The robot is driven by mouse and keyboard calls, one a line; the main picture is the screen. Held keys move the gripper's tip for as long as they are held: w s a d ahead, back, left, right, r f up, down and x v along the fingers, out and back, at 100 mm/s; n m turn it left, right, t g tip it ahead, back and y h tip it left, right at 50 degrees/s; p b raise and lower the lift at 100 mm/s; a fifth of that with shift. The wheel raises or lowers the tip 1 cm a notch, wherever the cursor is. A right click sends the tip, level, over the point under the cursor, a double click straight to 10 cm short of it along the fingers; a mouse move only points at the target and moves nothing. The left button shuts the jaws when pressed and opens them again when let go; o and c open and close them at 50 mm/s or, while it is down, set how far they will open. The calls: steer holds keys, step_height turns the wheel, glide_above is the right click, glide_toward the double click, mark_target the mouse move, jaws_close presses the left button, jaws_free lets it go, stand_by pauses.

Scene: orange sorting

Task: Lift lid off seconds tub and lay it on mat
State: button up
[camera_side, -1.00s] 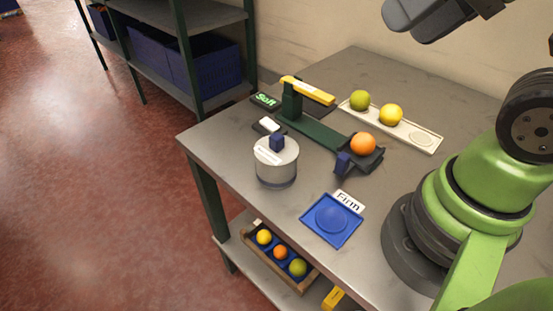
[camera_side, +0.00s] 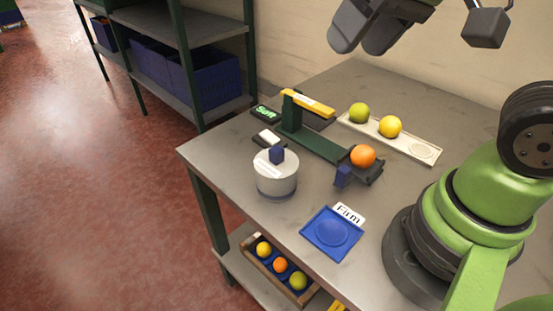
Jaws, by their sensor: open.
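The tub (camera_side: 276,186) is a pale grey cylinder standing upright near the table's left front edge. Its lid (camera_side: 264,164) is on top, flat, with a dark blue block knob (camera_side: 277,154). No writing on the tub is readable. A blue square mat (camera_side: 318,244) with a round mark in its middle lies to the tub's lower right, bare, beside a "Firm" card (camera_side: 349,214). My gripper (camera_side: 366,32) is at the top of the picture, high above the table's back, well away from the tub. Its dark fingers are apart, with nothing between them.
A green lever stand (camera_side: 313,143) with a yellow arm and an orange (camera_side: 362,156) in its dark cup stands behind the tub. A cream tray (camera_side: 424,150) holds a green and a yellow fruit. A "Soft" sign (camera_side: 265,113) sits at the back left. A fruit crate (camera_side: 265,269) is on the lower shelf.

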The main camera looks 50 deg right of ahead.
steer(key=w+a+f+n+g+h, duration=0.1)
steer(key=w+a+f+n+g, duration=0.15)
steer(key=w+f, duration=0.55)
steer(key=g, duration=0.1)
glide_above(277, 149)
steer(key=s, duration=0.1)
steer(key=shift+h, duration=0.3)
steer(key=f, duration=0.7)
steer(key=shift+a, duration=0.35)
steer(key=shift+w+d+f, duration=0.1)
steer(key=shift+w+f, duration=0.05)
steer(key=shift+f, duration=0.9)
steer(key=shift+w+d+f, duration=0.15)
steer(key=shift+w+f, duration=0.05)
steer(key=shift+f, duration=0.8)
steer(key=shift+w+d+f, duration=0.1)
steer(key=shift+w+f, duration=0.05)
steer(key=shift+f, duration=0.9)
steer(key=shift+c, duration=0.4)
jaws_close()
